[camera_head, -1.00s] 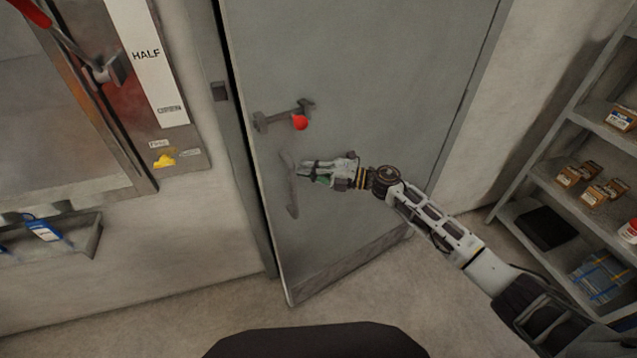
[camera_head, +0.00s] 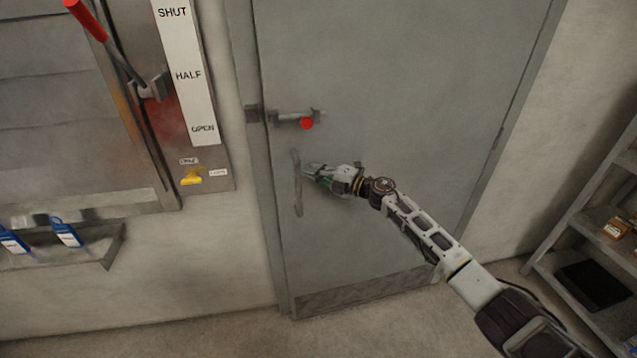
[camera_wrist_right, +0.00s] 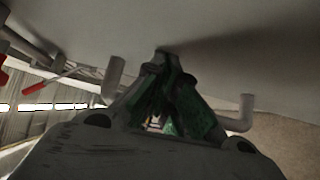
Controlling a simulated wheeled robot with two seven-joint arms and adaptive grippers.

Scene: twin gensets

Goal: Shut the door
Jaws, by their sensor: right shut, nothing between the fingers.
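The grey door (camera_head: 400,90) stands in the middle of the head view, its left edge against or very close to the frame; I cannot tell whether a thin gap is left. A vertical pull handle (camera_head: 297,182) is on its left side, with a latch bar with a red knob (camera_head: 306,123) above it. My right gripper (camera_head: 306,171) is shut and empty, its fingertips at the door face beside the pull handle. In the right wrist view the shut fingers (camera_wrist_right: 165,65) meet the door panel (camera_wrist_right: 235,55) between the ends of the pull handle (camera_wrist_right: 116,80). My left gripper is not in view.
A lever with a red grip (camera_head: 85,18) and a scale plate (camera_head: 186,75) marked SHUT, HALF and OPEN are on the wall at left. A tray with blue tags (camera_head: 66,232) hangs below. A shelf (camera_head: 590,290) stands at right. Bare floor lies before the door.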

